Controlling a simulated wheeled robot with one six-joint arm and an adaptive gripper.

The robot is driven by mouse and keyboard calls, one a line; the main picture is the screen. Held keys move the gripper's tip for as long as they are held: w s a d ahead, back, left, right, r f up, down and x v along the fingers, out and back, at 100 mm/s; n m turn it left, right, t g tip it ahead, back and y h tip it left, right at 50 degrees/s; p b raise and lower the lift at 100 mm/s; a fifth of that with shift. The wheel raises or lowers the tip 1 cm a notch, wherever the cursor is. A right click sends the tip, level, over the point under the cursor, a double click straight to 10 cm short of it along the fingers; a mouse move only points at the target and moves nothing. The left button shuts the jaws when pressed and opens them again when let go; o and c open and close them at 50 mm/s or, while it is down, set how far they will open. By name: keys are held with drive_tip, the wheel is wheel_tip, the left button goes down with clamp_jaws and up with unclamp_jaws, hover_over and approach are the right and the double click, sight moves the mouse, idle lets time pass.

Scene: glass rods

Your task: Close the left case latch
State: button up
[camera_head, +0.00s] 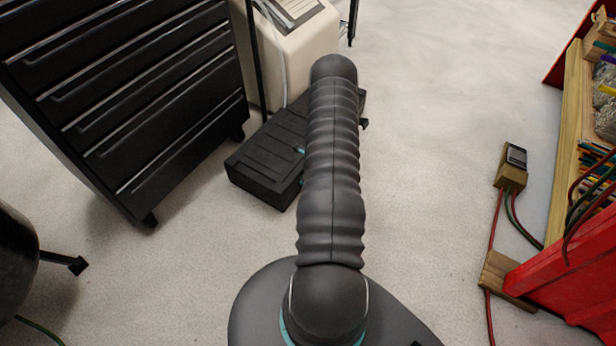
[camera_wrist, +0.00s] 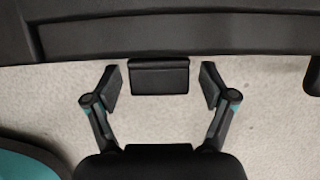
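The black case (camera_head: 262,165) lies on the floor, partly hidden behind my arm in the head view. In the wrist view, its edge (camera_wrist: 90,32) runs across the top. A dark rectangular latch flap (camera_wrist: 160,76) sticks out from that edge, over the pale floor. My gripper (camera_wrist: 161,84) is open in the wrist view, with one finger on each side of the flap and a gap on both sides. Nothing is held. In the head view my arm hides the gripper and this flap. Another dark piece (camera_wrist: 314,76), perhaps the other latch, is cut off at the right edge.
A black drawer cabinet (camera_head: 140,95) stands left of the case, and a cream-coloured machine (camera_head: 295,45) stands behind it. At right are a red unit (camera_head: 575,275), a wooden shelf (camera_head: 566,130) and a small box with cables (camera_head: 511,168). The floor between is clear.

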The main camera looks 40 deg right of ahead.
drive_tip(key=shift+r, duration=0.1)
drive_tip(key=v, duration=1.1)
drive_tip(key=shift+r, duration=0.4)
drive_tip(key=shift+s, duration=0.1)
